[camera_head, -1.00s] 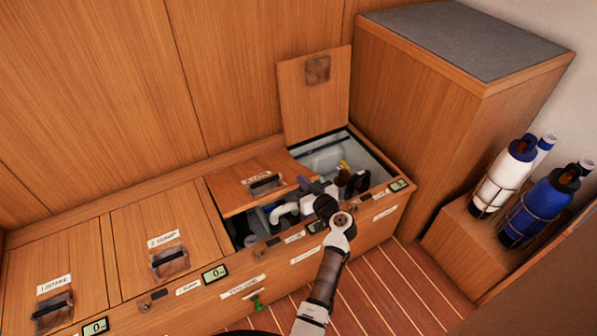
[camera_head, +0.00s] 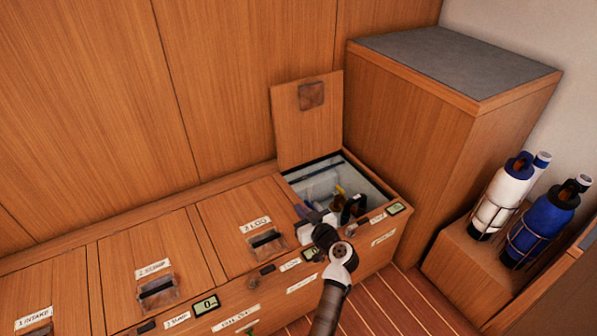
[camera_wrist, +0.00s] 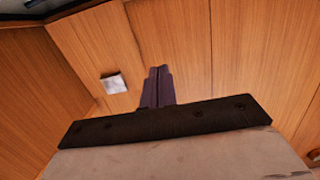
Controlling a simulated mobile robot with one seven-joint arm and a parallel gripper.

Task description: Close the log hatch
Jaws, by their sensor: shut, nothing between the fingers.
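The log hatch (camera_head: 225,214) is a wooden lid labelled "3 LOG" with a recessed dark handle (camera_head: 266,239). In the head view it lies down over its opening, looking level with the lid to its left. I cannot tell whether the fingers touch the lid. In the wrist view the fingers (camera_wrist: 157,74) are together with nothing between them, with wood panelling behind.
The rightmost hatch (camera_head: 308,125) stands upright against the wall, its compartment (camera_head: 372,187) open with fittings inside. Left of the log hatch is the closed "2 SUMP" hatch (camera_head: 120,255). A tall cabinet (camera_head: 400,140) and strapped white (camera_head: 497,203) and blue (camera_head: 545,225) bottles stand right.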

